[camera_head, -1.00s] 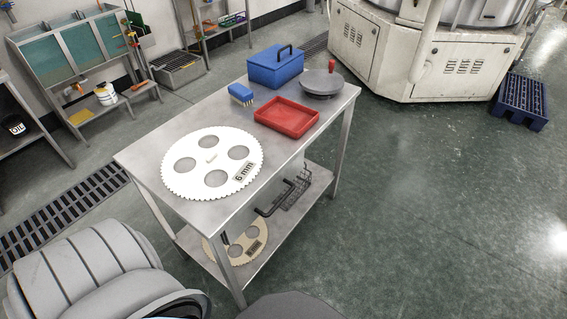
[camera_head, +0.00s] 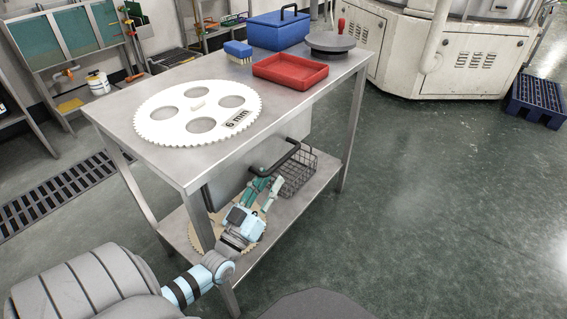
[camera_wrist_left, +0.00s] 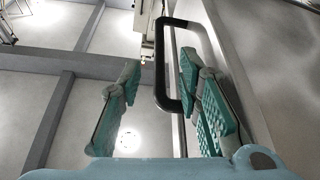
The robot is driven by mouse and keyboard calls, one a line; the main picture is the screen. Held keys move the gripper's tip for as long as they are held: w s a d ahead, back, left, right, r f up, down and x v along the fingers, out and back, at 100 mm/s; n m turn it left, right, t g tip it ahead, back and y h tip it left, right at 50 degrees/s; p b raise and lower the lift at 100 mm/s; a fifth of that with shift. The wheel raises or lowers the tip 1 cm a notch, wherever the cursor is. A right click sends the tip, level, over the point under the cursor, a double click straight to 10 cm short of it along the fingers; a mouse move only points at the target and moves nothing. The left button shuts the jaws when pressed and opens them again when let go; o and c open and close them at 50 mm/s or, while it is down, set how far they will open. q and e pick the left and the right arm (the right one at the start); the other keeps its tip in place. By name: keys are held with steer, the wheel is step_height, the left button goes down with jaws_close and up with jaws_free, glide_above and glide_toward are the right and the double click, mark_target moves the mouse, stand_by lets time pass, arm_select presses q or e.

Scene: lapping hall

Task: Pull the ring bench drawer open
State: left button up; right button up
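The ring bench (camera_head: 160,172) stands in the middle of the head view. Its grey drawer front (camera_head: 229,183) hangs under the top and looks shut. A black bar handle (camera_head: 284,157) sticks out from it. My left gripper (camera_head: 267,183) is at the handle's near end, below the bench top. In the left wrist view the green-padded fingers (camera_wrist_left: 160,68) are spread apart. The black handle (camera_wrist_left: 160,85) shows between them, closer to the right finger; I cannot tell whether it touches. My right gripper is not in view.
On the bench top lie a white toothed ring carrier (camera_head: 165,131), a red tray (camera_head: 290,72), a blue brush, a blue box and a grey round plate. A wire basket (camera_head: 298,177) and another disc sit on the lower shelf.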

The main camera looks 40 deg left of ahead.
mark_target(280, 165)
arm_select(q)
steer(key=b+x, duration=0.1)
steer(key=x, duration=0.5)
steer(key=shift+w, duration=0.2)
steer(key=shift+w+r, duration=0.25)
steer(key=shift+w, duration=0.3)
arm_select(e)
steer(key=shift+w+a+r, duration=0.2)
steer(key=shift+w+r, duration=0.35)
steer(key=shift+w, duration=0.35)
arm_select(q)
steer(key=shift+c, duration=0.2)
jaws_close()
